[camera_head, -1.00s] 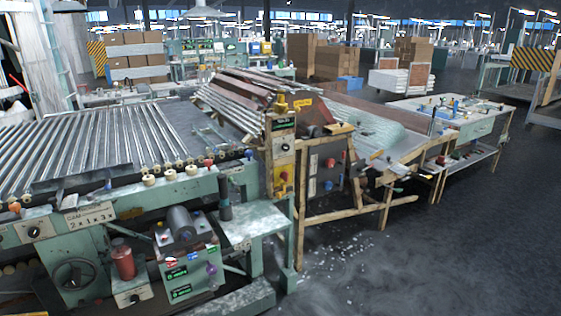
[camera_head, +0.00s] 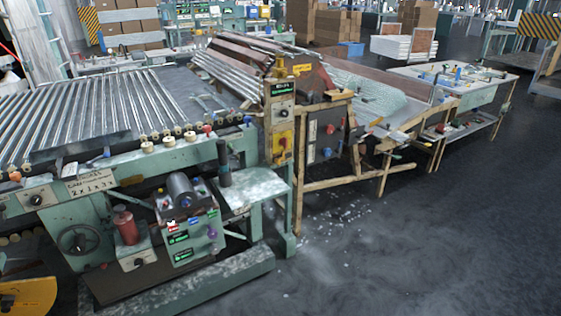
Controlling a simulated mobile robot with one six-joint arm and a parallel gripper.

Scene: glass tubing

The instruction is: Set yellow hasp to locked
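I cannot make out a hasp for certain. A small yellow fitting (camera_head: 280,67) stands on top of the tan control post at the middle. Lower on that post is a yellow switch panel (camera_head: 283,144) with a red knob. A yellow plate with a dark knob (camera_head: 27,298) is cut off at the bottom left corner. Which of these, if any, is the yellow hasp is too small to tell. My gripper is not in view.
A green roller machine (camera_head: 110,200) fills the left, with a green control box (camera_head: 190,238) low at its front. A wooden-framed table (camera_head: 360,187) and a white-topped bench (camera_head: 455,85) run back to the right. The dark floor (camera_head: 440,250) at the right is open, with white bits scattered near the machine.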

